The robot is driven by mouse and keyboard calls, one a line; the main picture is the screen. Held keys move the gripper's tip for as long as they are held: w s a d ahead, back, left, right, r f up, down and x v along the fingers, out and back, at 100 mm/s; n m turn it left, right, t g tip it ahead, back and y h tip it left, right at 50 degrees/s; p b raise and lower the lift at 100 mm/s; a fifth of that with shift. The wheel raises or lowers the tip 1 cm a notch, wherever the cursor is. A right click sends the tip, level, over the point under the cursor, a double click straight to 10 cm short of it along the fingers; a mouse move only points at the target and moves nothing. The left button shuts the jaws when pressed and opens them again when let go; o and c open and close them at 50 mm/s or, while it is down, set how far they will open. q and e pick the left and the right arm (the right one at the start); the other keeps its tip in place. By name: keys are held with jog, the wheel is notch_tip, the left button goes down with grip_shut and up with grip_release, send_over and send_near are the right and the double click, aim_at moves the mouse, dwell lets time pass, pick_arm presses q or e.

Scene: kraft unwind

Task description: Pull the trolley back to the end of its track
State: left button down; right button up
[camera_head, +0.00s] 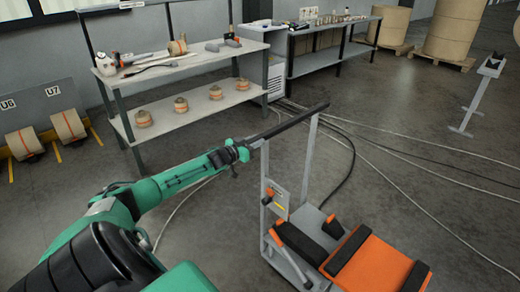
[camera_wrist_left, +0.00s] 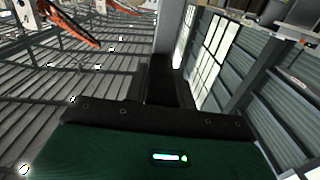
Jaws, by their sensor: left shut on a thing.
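The trolley (camera_head: 300,212) stands right of the middle in the head view. It has a grey upright frame, a black push bar across its top and an orange and black deck. My left gripper (camera_head: 240,152) is shut on the near left end of the black push bar (camera_head: 290,124). The fingers themselves are small and partly hidden there. In the left wrist view, my dark gripper body (camera_wrist_left: 165,85) shows beyond the green wrist, and the grip is unclear. I cannot make out a track on the floor. My right gripper is not in view.
A two-level workbench (camera_head: 190,68) with tools and rolls stands behind my left arm. Cables (camera_head: 385,150) run over the floor behind and right of the trolley. A grey stand (camera_head: 478,95) and large kraft rolls (camera_head: 453,32) are at the back right.

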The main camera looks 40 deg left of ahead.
pick_arm(q)
jog(key=shift+a, duration=0.6)
jog(key=shift+a+r+b, duration=0.15)
jog(key=shift+a+b, duration=0.05)
jog(key=shift+b, duration=0.15)
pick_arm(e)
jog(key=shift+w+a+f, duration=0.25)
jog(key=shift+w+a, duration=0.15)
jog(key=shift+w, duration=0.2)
pick_arm(q)
jog(key=c, duration=1.4)
grip_release()
jog(key=shift+a, duration=0.1)
jog(key=shift+o, duration=1.3)
jog(key=shift+a, duration=0.1)
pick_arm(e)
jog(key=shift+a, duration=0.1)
